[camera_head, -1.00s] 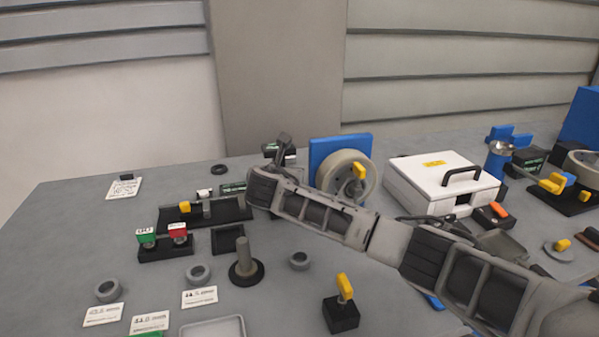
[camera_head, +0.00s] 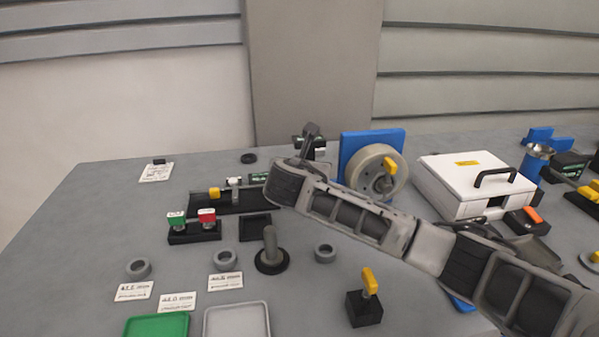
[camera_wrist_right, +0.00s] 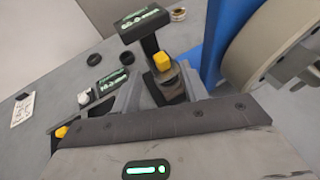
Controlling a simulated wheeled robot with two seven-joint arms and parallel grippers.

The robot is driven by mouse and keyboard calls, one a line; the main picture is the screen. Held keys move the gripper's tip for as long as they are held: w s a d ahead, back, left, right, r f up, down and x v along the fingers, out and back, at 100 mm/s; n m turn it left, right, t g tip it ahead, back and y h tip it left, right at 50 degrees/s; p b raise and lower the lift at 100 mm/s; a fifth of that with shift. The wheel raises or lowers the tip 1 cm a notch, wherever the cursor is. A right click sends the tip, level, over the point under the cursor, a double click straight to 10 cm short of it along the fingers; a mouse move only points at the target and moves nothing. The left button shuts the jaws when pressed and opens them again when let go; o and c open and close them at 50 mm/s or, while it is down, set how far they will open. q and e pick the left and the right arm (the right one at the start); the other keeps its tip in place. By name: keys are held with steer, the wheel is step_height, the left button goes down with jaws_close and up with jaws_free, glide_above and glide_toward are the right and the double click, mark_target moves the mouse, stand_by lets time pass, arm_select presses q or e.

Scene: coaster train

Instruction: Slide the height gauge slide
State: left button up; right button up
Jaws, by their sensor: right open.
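A black upright post with a labelled top block (camera_wrist_right: 143,22) and a yellow knob (camera_wrist_right: 162,61) stands ahead in the right wrist view. It looks like the height gauge with its slide; I cannot read the label. In the head view only its dark top (camera_head: 303,142) shows behind my right arm. My right gripper (camera_wrist_right: 164,94) is open, its grey fingers on either side of the post's lower dark part, below the knob. Whether they touch it I cannot tell. My left gripper is out of view.
A blue-backed wheel (camera_head: 372,172) stands close right of my right gripper and also shows in the wrist view (camera_wrist_right: 268,45). A black rail with a yellow knob (camera_head: 215,193) lies to the left. A white box (camera_head: 470,185) stands farther right. The back left table is mostly clear.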

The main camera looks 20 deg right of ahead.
steer(key=v, duration=1)
steer(key=shift+a, duration=0.15)
steer(key=shift+r, duration=0.15)
